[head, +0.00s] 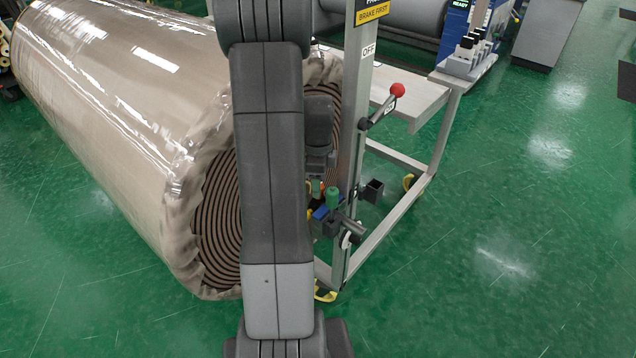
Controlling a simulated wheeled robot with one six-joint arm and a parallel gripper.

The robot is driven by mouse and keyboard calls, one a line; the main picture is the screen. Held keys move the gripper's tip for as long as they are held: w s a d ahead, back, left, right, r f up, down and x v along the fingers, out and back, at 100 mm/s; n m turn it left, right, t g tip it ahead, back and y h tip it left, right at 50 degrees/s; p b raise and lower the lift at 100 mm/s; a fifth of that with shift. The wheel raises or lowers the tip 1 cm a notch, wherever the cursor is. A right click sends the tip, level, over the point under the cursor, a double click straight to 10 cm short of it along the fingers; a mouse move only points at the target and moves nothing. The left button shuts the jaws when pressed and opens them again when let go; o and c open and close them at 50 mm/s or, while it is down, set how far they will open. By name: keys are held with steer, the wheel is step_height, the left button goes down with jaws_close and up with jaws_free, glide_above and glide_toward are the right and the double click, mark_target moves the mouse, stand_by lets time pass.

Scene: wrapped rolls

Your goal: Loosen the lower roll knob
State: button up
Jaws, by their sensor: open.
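A green knob (333,197) sits low on the metal post (354,130), above a dark clamp fitting (350,231) with a blue part beside it. I cannot tell for certain that it is the lower roll knob. My gripper (317,187) points down from my dark wrist, just left of the green knob. It is open, with small orange and green bits near its fingertips. I cannot tell whether it touches anything. My arm crosses the middle of the view and hides part of the roll's end and the area left of the post.
A large wrapped roll (110,95) lies at the left, its coiled end (218,215) behind my arm. A red-balled lever (397,90) sticks out right of the post, near an "OFF" label and a "BRAKE FIRST" sign (371,12). A metal frame (395,212) stands behind. Green floor at right is clear.

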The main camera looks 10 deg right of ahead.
steer(key=shift+f, duration=0.5)
steer(key=c, duration=1)
steer(key=shift+n+b, duration=0.4)
steer(key=shift+n, duration=1.9)
steer(key=o, duration=1)
step_height(320, 180, up, 14)
